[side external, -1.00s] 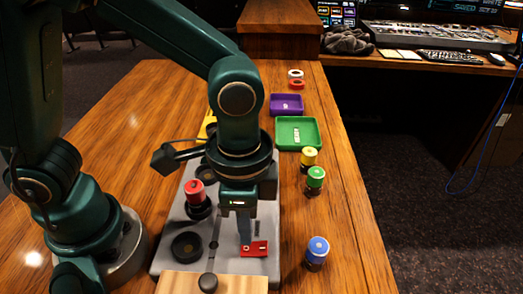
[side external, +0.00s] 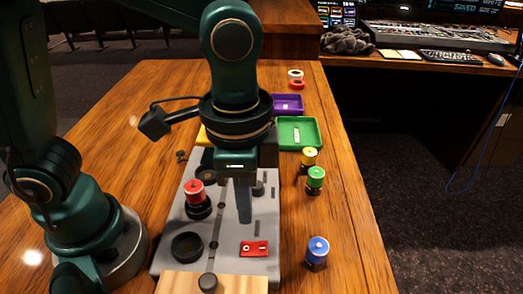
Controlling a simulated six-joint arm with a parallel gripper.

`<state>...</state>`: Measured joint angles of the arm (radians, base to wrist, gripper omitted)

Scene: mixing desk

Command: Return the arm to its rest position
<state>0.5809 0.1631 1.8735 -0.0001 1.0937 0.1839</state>
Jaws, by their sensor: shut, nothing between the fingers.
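My gripper (side external: 244,215) points down above the grey panel (side external: 228,258), its fingers together with nothing between them. It is a little behind a small red block (side external: 254,248) on the panel and apart from it. A red-topped knob (side external: 194,190) stands upright on the panel to the left of my gripper. The far part of the panel is partly hidden behind my arm.
Blue (side external: 317,252), green (side external: 315,179) and yellow (side external: 309,157) capped pieces stand along the table's right side. Green (side external: 318,149) and purple (side external: 301,106) trays lie behind. A wooden block (side external: 243,284) is at the front. The table's left side is clear.

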